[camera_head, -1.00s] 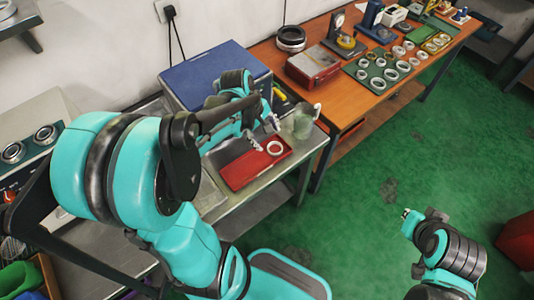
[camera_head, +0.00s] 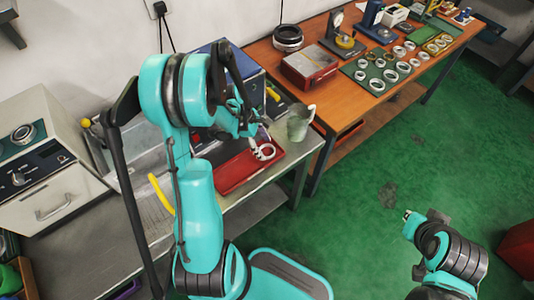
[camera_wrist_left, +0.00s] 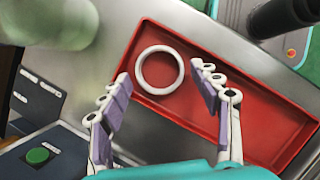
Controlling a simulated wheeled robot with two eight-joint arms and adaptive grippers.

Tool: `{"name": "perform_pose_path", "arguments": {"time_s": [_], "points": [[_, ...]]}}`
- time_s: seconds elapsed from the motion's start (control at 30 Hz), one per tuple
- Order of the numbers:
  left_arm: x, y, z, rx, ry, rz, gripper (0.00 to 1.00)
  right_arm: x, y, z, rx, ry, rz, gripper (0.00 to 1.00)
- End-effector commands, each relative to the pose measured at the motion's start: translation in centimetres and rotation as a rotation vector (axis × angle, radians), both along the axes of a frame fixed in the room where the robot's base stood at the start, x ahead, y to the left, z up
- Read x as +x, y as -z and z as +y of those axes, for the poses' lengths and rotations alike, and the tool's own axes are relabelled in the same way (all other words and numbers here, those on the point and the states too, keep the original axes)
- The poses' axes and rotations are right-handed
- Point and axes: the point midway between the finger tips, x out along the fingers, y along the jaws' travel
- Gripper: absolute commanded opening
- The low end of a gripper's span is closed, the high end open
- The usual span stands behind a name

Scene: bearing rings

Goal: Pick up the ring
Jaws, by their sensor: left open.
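A pale ring (camera_head: 272,153) lies flat in a shallow red tray (camera_head: 232,177) on the metal bench. In the left wrist view the ring (camera_wrist_left: 160,92) is near one end of the red tray (camera_wrist_left: 252,137). My left gripper (camera_head: 257,146) is just above the ring in the head view, and its fingers partly cover it. In the left wrist view my left gripper (camera_wrist_left: 164,82) is open, with a finger to each side of the ring and nothing held. Whether the fingers touch the tray cannot be told.
A translucent jug (camera_head: 299,125) stands beside the tray, close to my left gripper. A blue box (camera_head: 228,53) stands behind my left arm. An orange wooden table (camera_head: 332,101) at the right holds a red case (camera_head: 309,68) and a green mat (camera_head: 352,71) with several rings.

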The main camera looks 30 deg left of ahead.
Motion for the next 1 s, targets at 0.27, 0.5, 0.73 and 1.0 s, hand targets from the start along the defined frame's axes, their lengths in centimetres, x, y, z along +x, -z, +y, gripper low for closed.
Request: {"name": "perform_pose_path", "arguments": {"time_s": [0.27, 0.5, 0.73, 1.0], "points": [[0.1, 0.9, -0.4, 0.000, 0.000, 0.000, 0.63, 0.0, 0.3, 0.0, 0.000, 0.000, 0.000, 0.00], [0.1, 0.9, -0.4, 0.000, 0.001, 0.000, 0.24, 0.0, 0.3, 0.0, 0.000, 0.000, 0.000, 0.00], [0.1, 0.8, -0.4, 0.000, 0.001, 0.000, 0.24, 0.0, 0.3, 0.0, 0.000, 0.000, 0.000, 0.00], [0.1, -1.6, -0.4, 0.000, 0.001, 0.000, 0.24, 0.0, -0.9, 0.0, 0.000, 0.000, 0.000, 0.00]]}}
